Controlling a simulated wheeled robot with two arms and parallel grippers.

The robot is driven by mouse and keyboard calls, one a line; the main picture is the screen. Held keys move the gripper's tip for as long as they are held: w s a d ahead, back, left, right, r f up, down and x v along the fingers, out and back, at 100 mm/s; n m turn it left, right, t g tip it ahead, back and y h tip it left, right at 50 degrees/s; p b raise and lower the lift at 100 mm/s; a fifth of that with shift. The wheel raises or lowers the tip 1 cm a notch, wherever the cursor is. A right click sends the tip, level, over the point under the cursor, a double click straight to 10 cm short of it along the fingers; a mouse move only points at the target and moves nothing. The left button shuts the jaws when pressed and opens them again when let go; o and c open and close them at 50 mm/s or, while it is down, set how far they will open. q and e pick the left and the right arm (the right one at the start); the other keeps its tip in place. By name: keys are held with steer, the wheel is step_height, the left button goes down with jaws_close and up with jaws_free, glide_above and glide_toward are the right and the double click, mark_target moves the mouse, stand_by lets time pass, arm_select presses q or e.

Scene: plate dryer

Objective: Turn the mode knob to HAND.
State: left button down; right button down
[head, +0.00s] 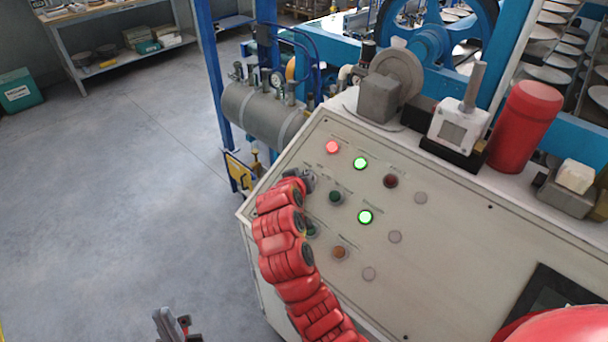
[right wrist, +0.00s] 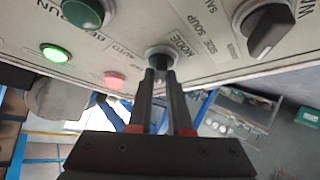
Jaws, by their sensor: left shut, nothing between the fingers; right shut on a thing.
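The mode knob (right wrist: 161,58) is a dark knob on a round light collar on the control panel (head: 440,260). In the right wrist view its label, which seems to read MODE, appears upside down beside it, with AUTO on the other side. My right gripper (right wrist: 160,76) is shut on the knob, with one finger on each side; the fingers hide much of it, so I cannot tell its setting. In the head view my right gripper (head: 307,180) is at the panel's upper left, partly behind my red arm. My left gripper (head: 172,326) is shut and empty over the floor.
Lit green lamps (head: 360,163) and a red lamp (head: 332,147) are close to the knob. Another black rotary knob (right wrist: 268,28) is beside it in the wrist view. A red cylinder (head: 525,125) stands on the panel's top ledge. The floor at left is clear.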

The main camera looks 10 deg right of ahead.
steer(key=c, duration=0.8)
jaws_free()
steer(key=shift+c, duration=0.2)
steer(key=v, duration=1.7)
steer(key=shift+s, duration=0.15)
